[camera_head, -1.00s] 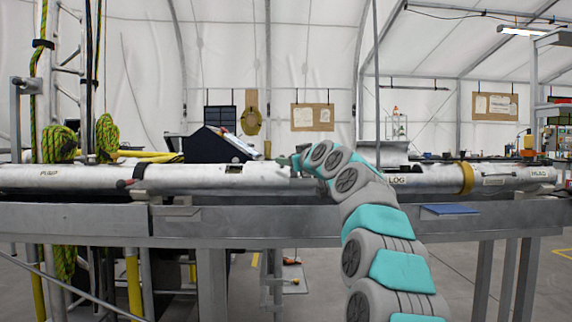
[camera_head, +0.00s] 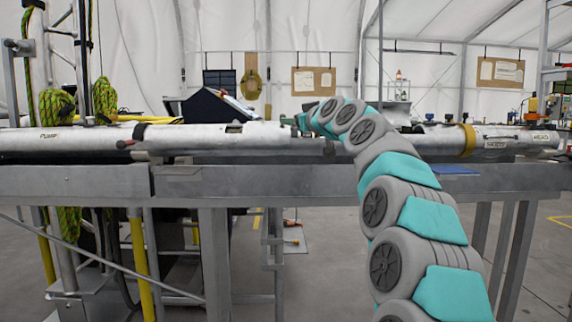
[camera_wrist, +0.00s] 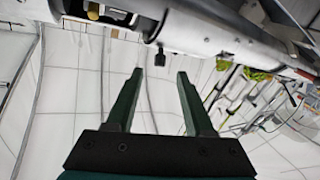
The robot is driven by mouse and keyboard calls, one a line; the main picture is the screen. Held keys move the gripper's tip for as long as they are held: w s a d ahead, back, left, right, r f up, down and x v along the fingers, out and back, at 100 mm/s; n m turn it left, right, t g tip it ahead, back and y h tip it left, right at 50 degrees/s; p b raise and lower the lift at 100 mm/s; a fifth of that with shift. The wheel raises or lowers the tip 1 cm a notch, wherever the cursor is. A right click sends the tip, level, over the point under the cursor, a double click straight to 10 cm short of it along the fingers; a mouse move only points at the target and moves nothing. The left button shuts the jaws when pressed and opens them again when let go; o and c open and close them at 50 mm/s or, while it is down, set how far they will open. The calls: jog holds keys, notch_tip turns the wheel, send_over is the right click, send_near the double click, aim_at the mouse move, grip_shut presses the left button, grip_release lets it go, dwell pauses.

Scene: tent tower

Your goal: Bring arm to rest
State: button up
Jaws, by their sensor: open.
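My arm (camera_head: 385,170) rises from the bottom right of the head view and bends left, its end at the long silvery pipe (camera_head: 80,140). My gripper (camera_head: 300,122) shows there only as a small dark green part, beside the end of the pipe's left section. In the wrist view my gripper (camera_wrist: 160,74) has two dark green fingers spread apart with nothing between them. The pipe (camera_wrist: 215,35) crosses the top of that view, beyond the fingertips. I cannot tell how far the gripper is from the pipe.
A grey metal bench (camera_head: 80,180) runs across under the pipe. A yellow ring (camera_head: 467,139) circles the pipe's right part. A blue flat piece (camera_head: 455,169) lies on the bench at right. Green rope coils (camera_head: 57,107) hang at left. Open floor (camera_head: 535,250) shows at right.

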jog(key=s+a+f+m+g+h+p, duration=0.1)
jog(key=s+a+f+g+h+p, duration=0.15)
jog(key=s+f+g, duration=1.25)
jog(key=s+d+f+m+g+h+p, duration=0.1)
jog(key=s+d+f, duration=0.3)
jog(key=s+f, duration=0.5)
jog(key=s+d+f+m+g+h+p, duration=0.1)
jog(key=s+f, duration=0.8)
jog(key=s, duration=1.2)
jog(key=s+d+f+m+g+h+p, duration=0.1)
jog(key=s+d+f+m, duration=0.3)
jog(key=s, duration=1.2)
jog(key=d+f+h, duration=0.1)
jog(key=d+f, duration=0.2)
jog(key=f, duration=0.3)
jog(key=shift+p, duration=0.4)
jog(key=shift+d+h, duration=0.1)
jog(key=shift+h, duration=0.15)
